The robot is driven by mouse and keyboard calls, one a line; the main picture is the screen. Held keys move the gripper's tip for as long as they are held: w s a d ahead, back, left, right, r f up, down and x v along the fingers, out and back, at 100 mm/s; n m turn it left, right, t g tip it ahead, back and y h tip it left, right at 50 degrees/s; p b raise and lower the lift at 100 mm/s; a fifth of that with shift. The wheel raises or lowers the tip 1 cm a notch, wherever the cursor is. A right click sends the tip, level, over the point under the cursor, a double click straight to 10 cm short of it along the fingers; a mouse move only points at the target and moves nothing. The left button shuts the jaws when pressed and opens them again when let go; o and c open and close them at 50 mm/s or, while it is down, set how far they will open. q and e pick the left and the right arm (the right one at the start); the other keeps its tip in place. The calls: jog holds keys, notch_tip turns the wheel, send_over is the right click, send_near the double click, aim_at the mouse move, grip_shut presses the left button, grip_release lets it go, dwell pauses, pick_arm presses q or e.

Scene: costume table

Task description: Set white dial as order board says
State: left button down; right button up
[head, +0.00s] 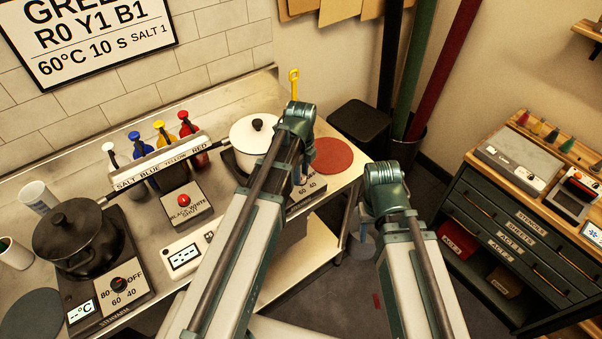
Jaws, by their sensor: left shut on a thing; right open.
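The order board (95,35) at the upper left reads "GREE…", "R0 Y1 B1", "60°C 10 s SALT 1"; its top is cut off. The white pot (254,140) stands lidded on its heater. Below it, the white dial's panel (312,188) shows "60" and "40"; the knob is hidden behind my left arm, so its setting cannot be read. My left gripper (302,178) is down at this panel, shut on what appears to be the white dial, its fingertips mostly hidden. My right gripper (364,245) is open, off the table's right edge.
A black pot (75,233) stands at left above a black dial (118,284). A salt and dye bottle rack (165,167), a black/white spout switch (184,201) and a timer (184,259) lie between. A red disc (337,155) is at the right. A drawer cabinet (520,235) stands far right.

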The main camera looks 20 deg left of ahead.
pick_arm(q)
jog(key=shift+m, duration=0.5)
jog(key=c, duration=0.5)
grip_release()
jog(key=shift+r, duration=0.2)
notch_tip(320, 180, up, 14)
jog(key=p, duration=1.4)
jog(key=shift+f, duration=0.25)
jog(key=shift+f, duration=0.1)
